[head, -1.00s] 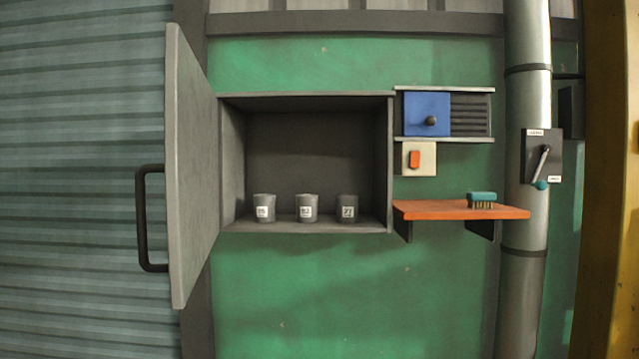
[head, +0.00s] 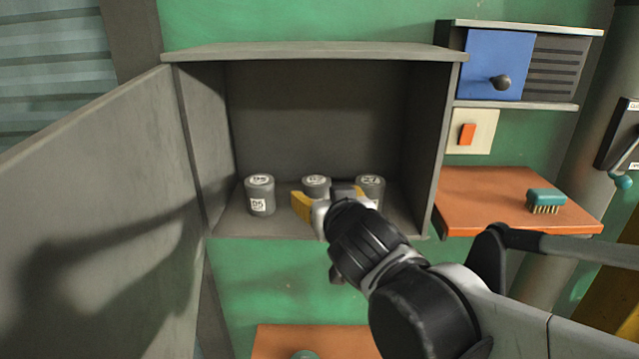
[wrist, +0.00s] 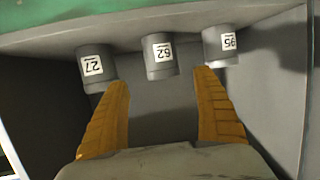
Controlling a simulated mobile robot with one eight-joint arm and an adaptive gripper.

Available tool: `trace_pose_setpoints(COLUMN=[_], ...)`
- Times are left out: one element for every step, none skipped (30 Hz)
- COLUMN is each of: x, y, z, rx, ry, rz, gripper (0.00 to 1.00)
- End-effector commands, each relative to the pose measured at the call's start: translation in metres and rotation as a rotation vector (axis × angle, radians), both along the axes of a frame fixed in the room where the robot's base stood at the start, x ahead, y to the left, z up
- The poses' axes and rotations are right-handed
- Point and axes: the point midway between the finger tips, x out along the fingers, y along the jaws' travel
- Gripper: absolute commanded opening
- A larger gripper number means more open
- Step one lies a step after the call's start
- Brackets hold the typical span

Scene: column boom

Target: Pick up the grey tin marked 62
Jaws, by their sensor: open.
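The grey tin marked 62 (head: 316,182) is the middle one of three grey tins on the floor of the open cabinet. In the head view my gripper hides its lower part. In the wrist view the tin (wrist: 153,70) shows its label 62 upside down. My gripper (head: 324,198) is in front of the tin with its yellow fingers open. In the wrist view the tin is ahead, between the lines of the two fingers (wrist: 163,78), and nothing is held.
Tin 95 (head: 260,195) stands left and tin 27 (head: 371,187) right of the middle tin, the latter close to my gripper. The cabinet door (head: 100,210) stands open at left. An orange shelf (head: 480,200) with a teal brush (head: 546,201) is at right.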

Motion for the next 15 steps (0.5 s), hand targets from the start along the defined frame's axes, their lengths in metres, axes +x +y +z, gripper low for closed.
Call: trace_pose_setpoints(x=[0.009,0.013,0.018,0.021,0.023,0.026,0.027,0.028,0.03,0.032,0.034,0.037,0.041,0.044,0.049], y=[0.001,0.002,0.003,0.003,0.004,0.004,0.004,0.005,0.005,0.006,0.006,0.007,0.009,0.01,0.011], z=[-0.003,-0.004,-0.005,-0.006,-0.007,-0.008,-0.009,-0.009,-0.01,-0.011,-0.012,-0.015,-0.017,-0.019,-0.022], rx=[0.0,0.0,0.001,0.001,0.001,0.0,0.0,0.0,0.0,0.0,0.0,0.0,0.0,0.0,0.0], ry=[0.0,0.0,0.0,0.0,0.0,0.0,0.0,0.0,0.0,0.0,0.0,0.0,0.0,0.0,0.0], rz=[-0.002,-0.002,-0.001,-0.001,-0.001,-0.001,0.0,-0.001,-0.001,-0.001,-0.001,-0.001,-0.001,-0.001,-0.001], gripper=[0.78,0.78,0.78,0.78,0.78,0.78,0.78,0.78,0.78,0.78,0.78,0.78,0.78,0.78,0.78])
